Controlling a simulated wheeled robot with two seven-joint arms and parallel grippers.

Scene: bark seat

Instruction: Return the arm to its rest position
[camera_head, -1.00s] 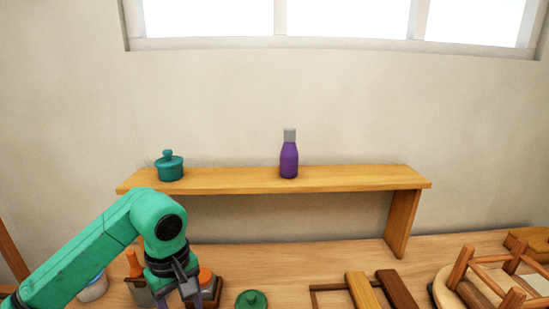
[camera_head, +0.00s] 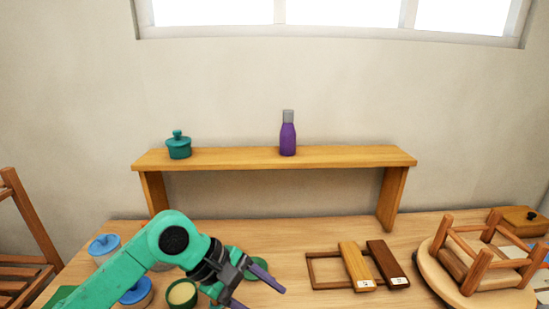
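My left arm comes in from the lower left in green. Its gripper (camera_head: 262,287) is low over the front left of the table, with two dark purple-tipped fingers spread apart and nothing seen between them. It is close to a green lid (camera_head: 257,268), which the upper finger partly covers. My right arm and gripper do not show.
A wooden shelf (camera_head: 275,157) at the back bears a teal lidded pot (camera_head: 179,147) and a purple bottle (camera_head: 288,138). Blue-lidded jars (camera_head: 104,247) and an open green pot (camera_head: 181,293) crowd my arm. A frame with wooden blocks (camera_head: 357,266) and an upturned stool (camera_head: 479,262) stand right.

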